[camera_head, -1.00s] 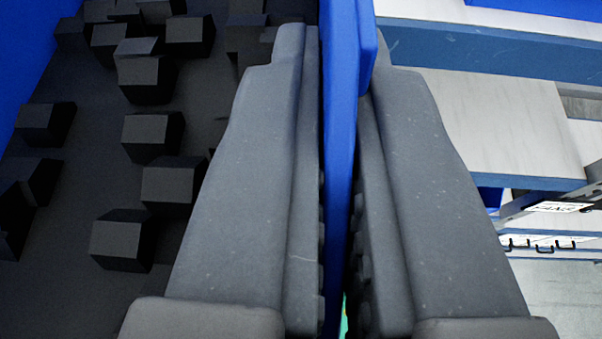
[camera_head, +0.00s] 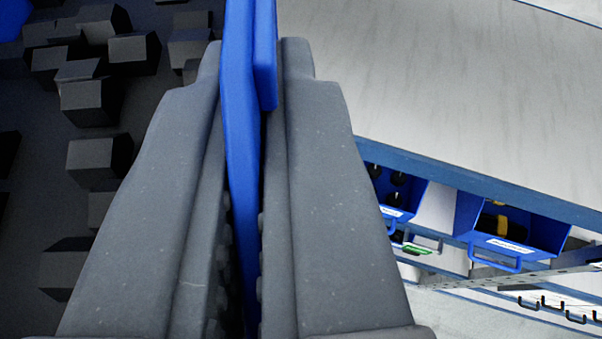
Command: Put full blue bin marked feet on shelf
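The blue bin (camera_head: 240,130) shows at the left and centre as an upright blue wall, with several dark grey blocks (camera_head: 92,102) on its dark floor. No label on this bin is visible. My gripper (camera_head: 252,65) is closed on the bin's wall, with one finger inside the bin and one outside. The shelf's light grey board (camera_head: 440,90), with a blue front edge, fills the upper right. Its surface in view is bare. The rest of the bin is out of frame.
Below the board, two blue bins (camera_head: 393,195) (camera_head: 510,235) stand on a lower level, with black and yellow items inside. A grey metal bar with black hooks (camera_head: 545,305) lies at the lower right.

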